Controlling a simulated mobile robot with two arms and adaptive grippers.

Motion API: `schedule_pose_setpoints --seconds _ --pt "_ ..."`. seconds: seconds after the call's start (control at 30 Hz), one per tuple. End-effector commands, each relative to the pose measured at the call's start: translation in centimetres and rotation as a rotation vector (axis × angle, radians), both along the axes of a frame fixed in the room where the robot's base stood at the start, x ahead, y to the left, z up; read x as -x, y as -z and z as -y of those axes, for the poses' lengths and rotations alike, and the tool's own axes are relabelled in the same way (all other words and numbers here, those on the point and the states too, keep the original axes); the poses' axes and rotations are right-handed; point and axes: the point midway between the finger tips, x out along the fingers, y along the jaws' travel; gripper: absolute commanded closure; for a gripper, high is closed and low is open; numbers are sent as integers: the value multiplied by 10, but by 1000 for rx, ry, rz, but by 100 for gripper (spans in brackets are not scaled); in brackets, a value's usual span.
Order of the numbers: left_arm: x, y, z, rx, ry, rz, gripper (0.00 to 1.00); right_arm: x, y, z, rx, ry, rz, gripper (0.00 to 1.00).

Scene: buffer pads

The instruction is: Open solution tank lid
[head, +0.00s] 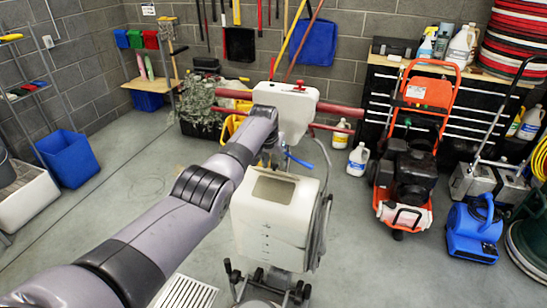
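The white solution tank (262,226) stands upright at the centre of the head view, on a floor machine. A greyish-brown rectangle (273,190) marks its upper face; I cannot tell whether this is a lid or an opening. Above the tank is the machine's white handle housing (296,106) with red handle bars (340,111). My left arm reaches in from the lower left. My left gripper (268,158) is small and dark, just above the tank's top and below the housing. Its fingers are too unclear to tell open from shut. My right gripper is out of view.
A blue lever or hose (298,160) and grey cables (322,225) are at the tank's right. An orange pressure washer (405,170) and a blue blower (474,230) stand further right. A floor drain grate (186,292) lies in front. The floor at left is mostly clear.

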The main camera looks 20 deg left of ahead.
Motion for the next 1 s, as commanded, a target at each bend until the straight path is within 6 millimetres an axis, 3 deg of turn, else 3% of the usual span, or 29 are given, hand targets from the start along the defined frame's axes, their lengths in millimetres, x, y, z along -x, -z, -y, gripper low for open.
schedule_pose_setpoints --seconds 0.33,0.7,1.0 --pt "10 -22 0 -1 0 2 61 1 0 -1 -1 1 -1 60" --pt "35 -87 1 0 -1 5 61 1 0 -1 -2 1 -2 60" --pt "46 -110 2 0 -1 1 61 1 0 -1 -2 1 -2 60"
